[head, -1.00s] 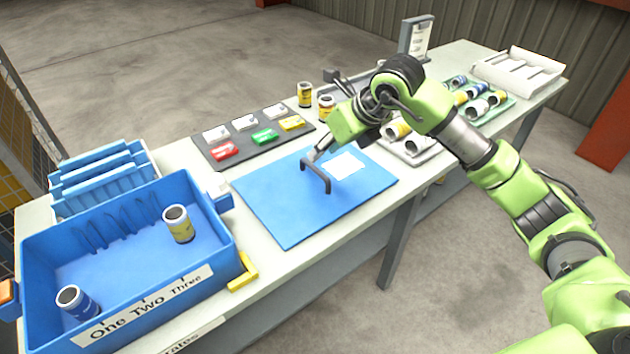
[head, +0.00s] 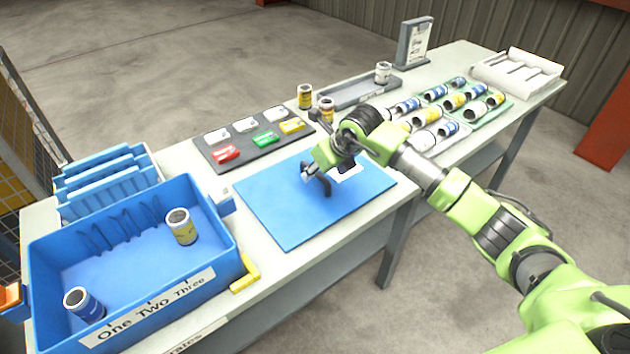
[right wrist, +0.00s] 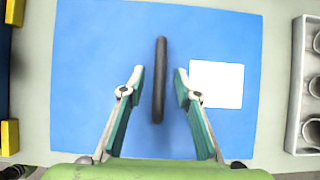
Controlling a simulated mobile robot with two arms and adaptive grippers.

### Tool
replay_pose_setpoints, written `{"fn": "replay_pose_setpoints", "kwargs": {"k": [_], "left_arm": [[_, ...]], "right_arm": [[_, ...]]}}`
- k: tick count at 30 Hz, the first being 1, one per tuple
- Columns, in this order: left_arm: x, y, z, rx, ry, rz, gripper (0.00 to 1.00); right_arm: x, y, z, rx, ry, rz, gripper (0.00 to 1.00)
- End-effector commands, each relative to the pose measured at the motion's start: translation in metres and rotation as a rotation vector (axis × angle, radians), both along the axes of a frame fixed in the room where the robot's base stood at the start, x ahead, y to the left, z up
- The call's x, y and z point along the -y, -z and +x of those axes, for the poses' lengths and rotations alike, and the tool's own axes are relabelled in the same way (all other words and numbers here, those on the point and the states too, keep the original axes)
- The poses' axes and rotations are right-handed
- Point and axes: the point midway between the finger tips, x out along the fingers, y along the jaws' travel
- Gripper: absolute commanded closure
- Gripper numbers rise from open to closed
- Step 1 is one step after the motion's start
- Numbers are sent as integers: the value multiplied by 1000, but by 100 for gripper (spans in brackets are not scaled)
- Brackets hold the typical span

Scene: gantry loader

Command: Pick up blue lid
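The blue lid (head: 268,215) is a flat blue panel lying on the table to the right of the blue crate. A dark arched handle (head: 327,185) stands up from its middle, and a white label (head: 349,172) lies to the handle's right. In the right wrist view, the lid (right wrist: 90,40) fills the middle and the handle (right wrist: 159,95) runs between my fingers. My right gripper (right wrist: 160,76) is open, with one finger on each side of the handle and a gap on both sides. Its tips are partly hidden in the head view. My left gripper is not in view.
A blue crate (head: 45,262) labelled "One Two Three" holds two cans. A dark tray (head: 262,145) with coloured and white pieces lies behind the lid. Two yellow cans, trays of several cans and a white rack (head: 520,72) stand farther right.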

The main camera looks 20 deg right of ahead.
Motion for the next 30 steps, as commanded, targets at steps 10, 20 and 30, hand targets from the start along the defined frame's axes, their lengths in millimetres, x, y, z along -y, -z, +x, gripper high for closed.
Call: {"fn": "replay_pose_setpoints", "kwargs": {"k": [10, 20, 30], "left_arm": [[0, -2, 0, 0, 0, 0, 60], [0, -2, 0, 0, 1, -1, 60], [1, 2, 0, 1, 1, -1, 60]], "right_arm": [[-3, 12, 7, 1, -1, 1, 70], [-3, 10, 8, 4, -1, 2, 100], [-3, -8, 9, 9, -2, 1, 100]]}}
